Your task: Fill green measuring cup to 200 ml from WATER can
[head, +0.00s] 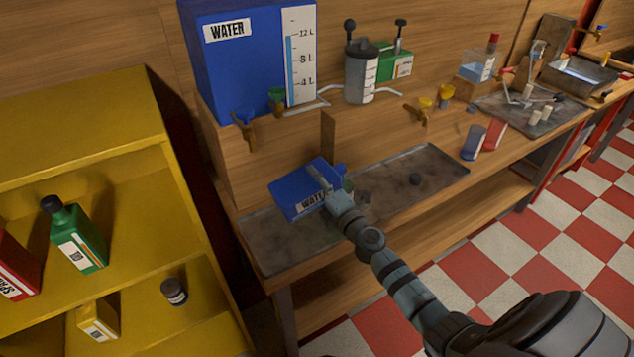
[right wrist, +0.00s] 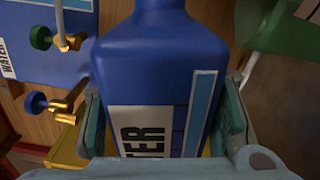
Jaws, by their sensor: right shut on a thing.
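The blue WATER can (head: 293,194) is tilted well over above the grey metal tray, its neck pointing right in the head view. My right gripper (head: 322,180) is shut on the can's body. In the right wrist view the can (right wrist: 160,60) sits between both fingers, with its label and light blue level strip visible. A green cup-like thing (right wrist: 285,32) shows at the upper right of that view, cut off by the edge. In the head view only a sliver of green shows beside the can's neck. Its marks and any water flow cannot be seen. My left gripper is not in view.
A large blue WATER tank (head: 255,75) stands at the back with blue and green taps below it. The metal tray (head: 430,165) has a dark drain. A blue cup (head: 473,143) stands to its right. A yellow shelf (head: 90,130) with bottles is at left.

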